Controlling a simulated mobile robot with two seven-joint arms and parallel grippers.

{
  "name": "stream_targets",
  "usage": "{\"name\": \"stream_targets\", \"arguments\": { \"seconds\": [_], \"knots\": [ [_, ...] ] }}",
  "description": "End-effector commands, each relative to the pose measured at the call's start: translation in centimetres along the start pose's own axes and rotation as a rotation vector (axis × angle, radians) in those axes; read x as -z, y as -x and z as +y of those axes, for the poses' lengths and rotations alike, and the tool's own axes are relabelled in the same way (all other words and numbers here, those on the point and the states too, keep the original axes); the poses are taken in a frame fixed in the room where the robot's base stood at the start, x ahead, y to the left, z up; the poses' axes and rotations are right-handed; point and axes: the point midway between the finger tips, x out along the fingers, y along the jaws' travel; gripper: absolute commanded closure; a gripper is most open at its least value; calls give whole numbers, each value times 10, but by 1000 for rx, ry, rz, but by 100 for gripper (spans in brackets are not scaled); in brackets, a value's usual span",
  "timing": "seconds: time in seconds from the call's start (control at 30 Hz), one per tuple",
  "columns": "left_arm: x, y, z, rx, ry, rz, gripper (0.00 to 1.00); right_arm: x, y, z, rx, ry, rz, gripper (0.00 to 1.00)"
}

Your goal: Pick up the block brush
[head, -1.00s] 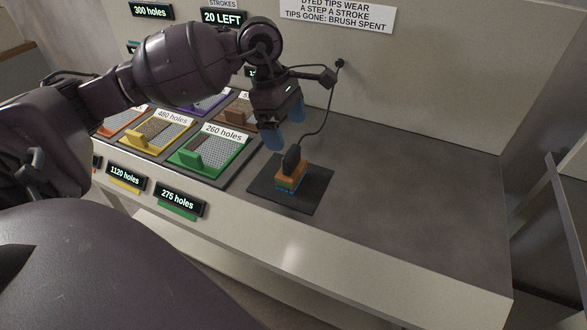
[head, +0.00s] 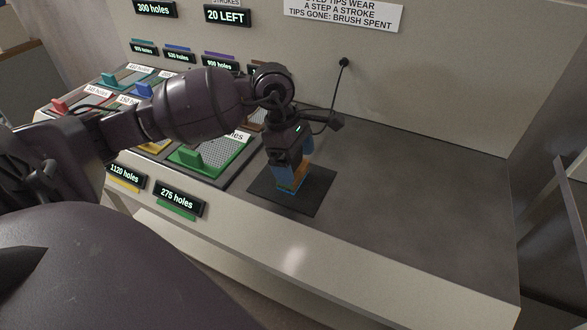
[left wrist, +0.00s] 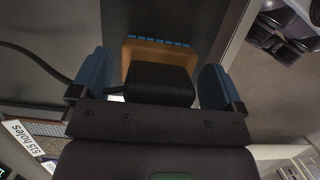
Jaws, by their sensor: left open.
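The block brush has an orange body (head: 301,177) with blue and green layers below and stands on a dark square mat (head: 321,192). My left gripper (head: 296,170) is right over it, pointing down, and hides its black handle in the head view. In the left wrist view the black handle (left wrist: 160,86) and orange body (left wrist: 160,54) lie between the two blue fingers of the left gripper (left wrist: 155,85). The fingers are open, with gaps showing on both sides of the handle. My right gripper is not in view.
Colored perforated trays, including a green one (head: 224,157), stand left of the mat. A wall socket (head: 343,62) with a black cable is behind. Hole-count displays, one reading 275 holes (head: 178,198), line the front face. The counter (head: 420,200) to the right is clear.

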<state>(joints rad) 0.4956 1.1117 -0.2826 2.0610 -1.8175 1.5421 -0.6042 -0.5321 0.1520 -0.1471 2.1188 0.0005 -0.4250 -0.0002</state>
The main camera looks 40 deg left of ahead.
Motion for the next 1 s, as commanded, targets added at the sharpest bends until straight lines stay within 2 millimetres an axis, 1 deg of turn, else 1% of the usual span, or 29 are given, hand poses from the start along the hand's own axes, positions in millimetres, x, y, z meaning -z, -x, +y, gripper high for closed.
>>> {"name": "stream_targets", "arguments": {
  "seconds": [0.07, 0.3, 0.37, 0.5, 0.53, 0.67, 0.83, 0.93, 1.0],
  "knots": [
    [0, 0, 0, 0, 0, 0, 8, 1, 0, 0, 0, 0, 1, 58],
    [0, 0, 0, 0, 0, 0, 45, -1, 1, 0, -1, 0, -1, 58],
    [0, 0, 0, 1, 0, 0, 54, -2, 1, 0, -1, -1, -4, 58],
    [0, 0, 0, 1, 0, 0, 75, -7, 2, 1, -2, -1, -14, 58],
    [0, 0, 0, 1, 0, 0, 79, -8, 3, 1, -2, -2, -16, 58],
    [0, 0, 0, 0, 0, 0, 79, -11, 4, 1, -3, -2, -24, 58],
    [-1, 4, 0, -1, -1, 0, 79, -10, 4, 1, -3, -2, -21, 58],
    [-4, 14, 1, -3, -2, 0, 79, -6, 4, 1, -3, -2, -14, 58],
    [-7, 26, 1, -6, -2, 1, 79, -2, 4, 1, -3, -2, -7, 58]
  ]
}}
